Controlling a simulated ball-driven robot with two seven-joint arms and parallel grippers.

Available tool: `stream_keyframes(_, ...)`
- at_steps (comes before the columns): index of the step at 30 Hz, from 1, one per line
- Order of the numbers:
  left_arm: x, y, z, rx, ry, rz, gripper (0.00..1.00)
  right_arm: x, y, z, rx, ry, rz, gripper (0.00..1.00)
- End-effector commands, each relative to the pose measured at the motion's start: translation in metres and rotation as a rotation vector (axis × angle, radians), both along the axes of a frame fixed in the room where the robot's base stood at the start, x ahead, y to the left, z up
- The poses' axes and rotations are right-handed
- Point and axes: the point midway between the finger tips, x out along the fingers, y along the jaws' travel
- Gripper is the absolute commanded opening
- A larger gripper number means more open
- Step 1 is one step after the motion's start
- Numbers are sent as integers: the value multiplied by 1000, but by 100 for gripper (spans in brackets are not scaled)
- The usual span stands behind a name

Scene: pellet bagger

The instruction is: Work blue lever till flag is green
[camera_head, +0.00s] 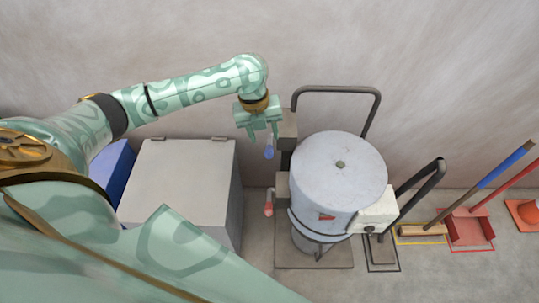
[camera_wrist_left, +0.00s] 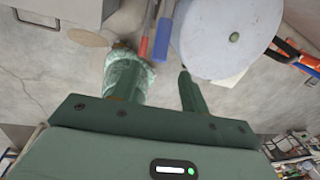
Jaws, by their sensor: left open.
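The blue lever (camera_head: 269,152) hangs from a dark bracket on the left side of the pellet bagger, a pale grey drum (camera_head: 337,172). My left gripper (camera_head: 262,131) is open and points down just above the blue lever. In the left wrist view the blue lever (camera_wrist_left: 163,32) lies beyond the open fingers (camera_wrist_left: 156,68), apparently ungripped. A red lever (camera_head: 269,208) sits lower and nearer; it also shows in the wrist view (camera_wrist_left: 144,47). A small red mark (camera_head: 327,217) on the drum's front may be the flag; I see no green there. My right gripper is out of view.
A grey lidded box (camera_head: 182,180) stands left of the bagger, with a blue bin (camera_head: 112,172) beside it. A dark tubular handle (camera_head: 337,90) rises behind the drum.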

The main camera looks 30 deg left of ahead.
Motion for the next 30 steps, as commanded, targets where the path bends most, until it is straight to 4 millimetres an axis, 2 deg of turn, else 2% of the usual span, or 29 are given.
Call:
stream_keyframes(1,1,-2,-18,-2,5,1,45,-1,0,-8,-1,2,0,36)
stream_keyframes(3,3,-4,-36,-2,4,1,45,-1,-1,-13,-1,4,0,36)
stream_keyframes(10,7,-9,-78,0,0,2,45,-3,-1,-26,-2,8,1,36)
stream_keyframes(15,9,-11,-92,0,-1,2,45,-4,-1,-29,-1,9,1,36)
stream_keyframes(24,9,-11,-93,0,-2,2,45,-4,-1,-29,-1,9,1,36)
stream_keyframes(25,9,-11,-93,0,-2,2,40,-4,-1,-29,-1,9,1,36)
stream_keyframes(29,9,-11,-93,0,-2,2,3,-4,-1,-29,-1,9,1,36)
stream_keyframes(30,9,-11,-93,0,-2,2,0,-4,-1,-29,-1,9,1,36)
